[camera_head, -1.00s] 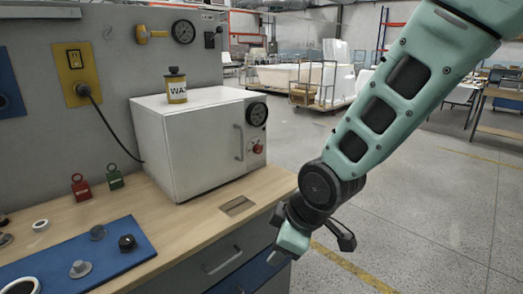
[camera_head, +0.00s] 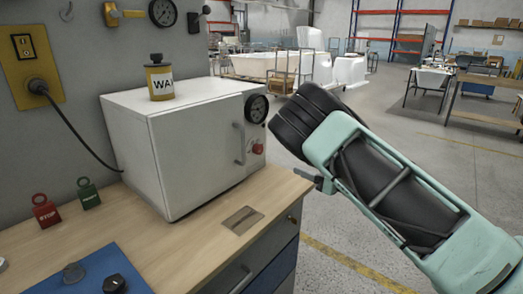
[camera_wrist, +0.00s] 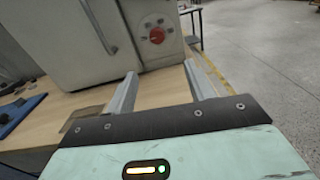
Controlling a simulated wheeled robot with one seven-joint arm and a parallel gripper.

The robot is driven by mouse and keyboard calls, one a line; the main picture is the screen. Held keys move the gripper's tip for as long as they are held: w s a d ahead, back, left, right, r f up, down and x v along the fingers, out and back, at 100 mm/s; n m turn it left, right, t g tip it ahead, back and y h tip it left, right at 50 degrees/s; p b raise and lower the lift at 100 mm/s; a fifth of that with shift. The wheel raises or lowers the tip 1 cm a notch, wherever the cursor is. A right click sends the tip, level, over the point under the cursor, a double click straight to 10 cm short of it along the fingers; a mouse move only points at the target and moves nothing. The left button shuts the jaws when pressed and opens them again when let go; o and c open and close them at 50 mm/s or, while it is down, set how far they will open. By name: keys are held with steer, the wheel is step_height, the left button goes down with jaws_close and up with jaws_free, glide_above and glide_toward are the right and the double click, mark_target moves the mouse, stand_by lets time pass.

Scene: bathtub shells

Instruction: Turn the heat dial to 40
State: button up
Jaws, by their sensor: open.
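The heat dial appears to be the small red knob (camera_head: 257,149) low on the right part of the white oven's front, under a round black gauge (camera_head: 256,108). The white oven (camera_head: 180,150) stands on a wooden workbench. In the wrist view the red dial (camera_wrist: 157,35) shows ahead, a little beyond and above the fingertips. My gripper (camera_wrist: 160,70) is open and empty, its two fingers apart and pointing toward the oven front, not touching the dial. In the head view my gripper is mostly hidden behind my arm. The dial's setting is too small to read.
A yellow wax can (camera_head: 160,82) stands on the oven. The oven door has a vertical handle (camera_head: 239,143) left of the dial. Open floor is at right.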

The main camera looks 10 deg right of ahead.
mark_target(261, 151)
steer(key=shift+n, duration=0.4)
steer(key=p+x, duration=0.4)
steer(key=x, duration=1.3)
steer(key=shift+a, duration=0.25)
steer(key=c, duration=1)
